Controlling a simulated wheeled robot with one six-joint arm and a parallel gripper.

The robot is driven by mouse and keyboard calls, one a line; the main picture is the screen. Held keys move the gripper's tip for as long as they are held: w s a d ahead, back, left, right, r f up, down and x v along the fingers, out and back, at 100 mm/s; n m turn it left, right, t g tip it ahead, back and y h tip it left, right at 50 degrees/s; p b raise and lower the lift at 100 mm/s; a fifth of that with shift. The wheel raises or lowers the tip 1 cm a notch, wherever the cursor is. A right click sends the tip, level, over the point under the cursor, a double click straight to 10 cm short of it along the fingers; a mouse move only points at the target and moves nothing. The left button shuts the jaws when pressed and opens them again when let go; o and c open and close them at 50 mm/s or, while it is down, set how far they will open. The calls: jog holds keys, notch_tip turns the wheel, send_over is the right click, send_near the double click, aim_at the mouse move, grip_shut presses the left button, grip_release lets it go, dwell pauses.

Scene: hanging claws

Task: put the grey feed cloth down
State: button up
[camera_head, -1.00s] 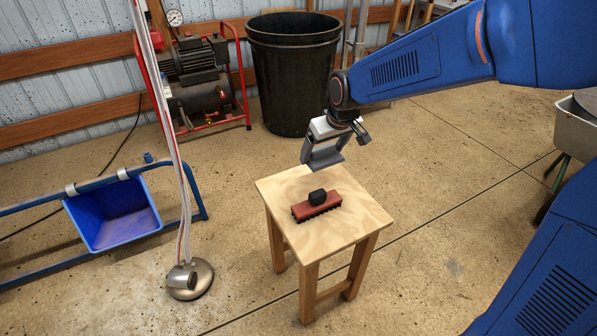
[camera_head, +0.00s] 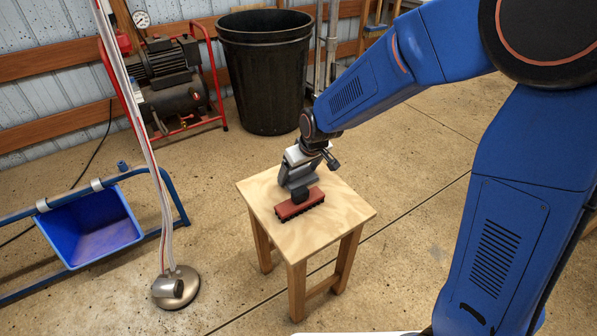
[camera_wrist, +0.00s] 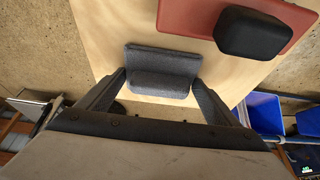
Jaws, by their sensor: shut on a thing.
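My gripper (camera_head: 298,180) is low over the wooden stool (camera_head: 345,215), just behind the red brush. It is shut on the grey feed cloth (camera_wrist: 162,62), which appears folded between the two fingers in the wrist view. The cloth is a small dark grey shape in the head view (camera_head: 301,182). It is close to the stool top; I cannot tell whether it touches. The red brush (camera_head: 292,208) with a black knob lies on the stool, and also shows at the top right of the wrist view (camera_wrist: 195,18). The cloth and brush are apart in the wrist view.
A blue trough (camera_head: 88,228) hangs on a blue rail at the left. A hose stand with a round base (camera_head: 176,288) is left of the stool. A black barrel (camera_head: 266,75) and a compressor (camera_head: 172,85) stand behind. The stool's right side is bare.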

jog(key=shift+f, duration=0.1)
jog(key=o, duration=0.9)
jog(key=v, duration=1.2)
jog(key=s+d+r+m, duration=0.1)
jog(key=s+d+r, duration=0.1)
jog(key=s+d, duration=0.3)
jog(key=s+d+r+m+h, duration=0.1)
jog(key=s+d+r, duration=0.15)
jog(key=d, duration=0.45)
jog(key=s+d+r+m, duration=0.1)
jog(key=s+d+r, duration=0.1)
jog(key=s+d, duration=0.3)
jog(key=shift+s+d+f+m+t+h, duration=0.2)
jog(key=shift+s+d+m, duration=0.45)
jog(key=shift+s+d, duration=1.35)
jog(key=shift+s+d+f+m+t+h, duration=0.15)
jog(key=shift+s+d+m+h, duration=0.35)
jog(key=shift+s+d, duration=1.5)
jog(key=shift+s+d+f+m+t+h, duration=0.15)
jog(key=shift+s+d+m, duration=0.75)
jog(key=shift+s, duration=1.95)
